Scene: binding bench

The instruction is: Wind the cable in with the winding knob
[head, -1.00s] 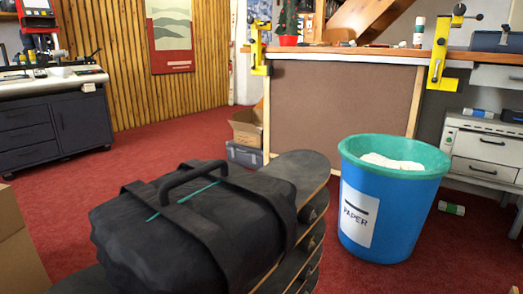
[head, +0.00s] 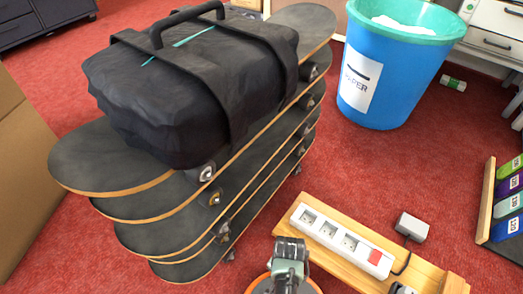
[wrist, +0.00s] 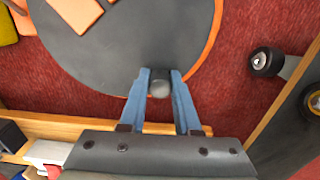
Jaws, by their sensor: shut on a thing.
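The reel (wrist: 120,60) is a dark grey disc with an orange rim, filling the upper middle of the wrist view. Its winding knob (wrist: 159,89) is a small grey knob near the disc's lower edge. My gripper (wrist: 159,74) has its two blue fingers on either side of the knob and is shut on it. In the head view, part of the reel's orange rim (head: 256,284) shows at the bottom edge, mostly hidden under my arm. I cannot make out the reel's cable in either view.
A wooden board with a white power strip (head: 340,240) lies right of the reel, with a plug-in adapter (head: 411,227) beside it. Stacked skateboards (head: 80,165) carrying a black bag (head: 185,95) stand at left. A blue paper bin (head: 395,75) stands behind on red carpet.

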